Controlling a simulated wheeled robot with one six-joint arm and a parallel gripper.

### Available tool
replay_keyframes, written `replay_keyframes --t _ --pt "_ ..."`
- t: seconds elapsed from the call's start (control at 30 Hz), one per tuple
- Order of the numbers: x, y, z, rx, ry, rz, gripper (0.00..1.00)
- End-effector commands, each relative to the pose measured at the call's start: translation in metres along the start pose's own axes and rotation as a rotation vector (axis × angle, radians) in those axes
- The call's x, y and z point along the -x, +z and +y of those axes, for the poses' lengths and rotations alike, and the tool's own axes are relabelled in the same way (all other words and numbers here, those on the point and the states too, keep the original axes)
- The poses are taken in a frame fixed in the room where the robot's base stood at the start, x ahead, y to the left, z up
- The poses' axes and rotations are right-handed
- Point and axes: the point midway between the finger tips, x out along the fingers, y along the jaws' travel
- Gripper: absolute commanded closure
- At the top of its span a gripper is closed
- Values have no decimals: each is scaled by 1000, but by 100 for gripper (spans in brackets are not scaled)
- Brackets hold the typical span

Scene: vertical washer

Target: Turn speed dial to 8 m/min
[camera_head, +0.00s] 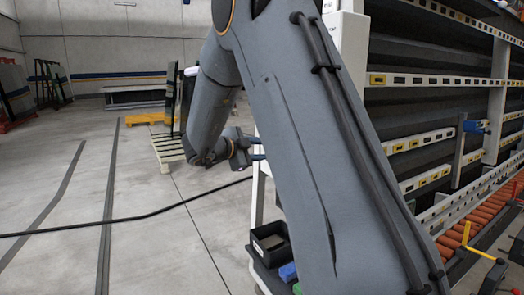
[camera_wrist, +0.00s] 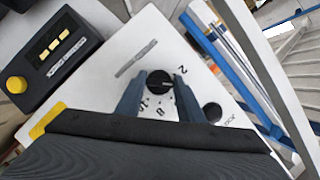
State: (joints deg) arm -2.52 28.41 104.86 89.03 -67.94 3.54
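The speed dial (camera_wrist: 160,82) is a small round black knob on a white panel (camera_wrist: 165,45) in the wrist view. A light pointer mark shows on it, toward the right. Numbers stand around it; a 2 shows at the upper right and others, partly covered, below. My gripper (camera_wrist: 159,80) has one finger on each side of the dial, very close to it. I cannot tell whether the fingers touch it. In the head view my gripper (camera_head: 256,149) reaches the side of a white post, and the dial is not visible there.
A second black knob (camera_wrist: 213,112) sits right of the dial. A dark control box (camera_wrist: 50,55) with a yellow button (camera_wrist: 16,84) and lit yellow displays is at the left. Blue and white frame rails run at the right. A cable (camera_head: 130,217) crosses the floor.

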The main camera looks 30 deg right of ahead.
Motion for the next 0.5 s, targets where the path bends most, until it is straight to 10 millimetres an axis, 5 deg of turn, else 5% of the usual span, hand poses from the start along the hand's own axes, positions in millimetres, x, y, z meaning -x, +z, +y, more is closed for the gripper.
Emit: replay_keyframes --t 0.5 --pt "-1 3 4 -157 -65 1 88"
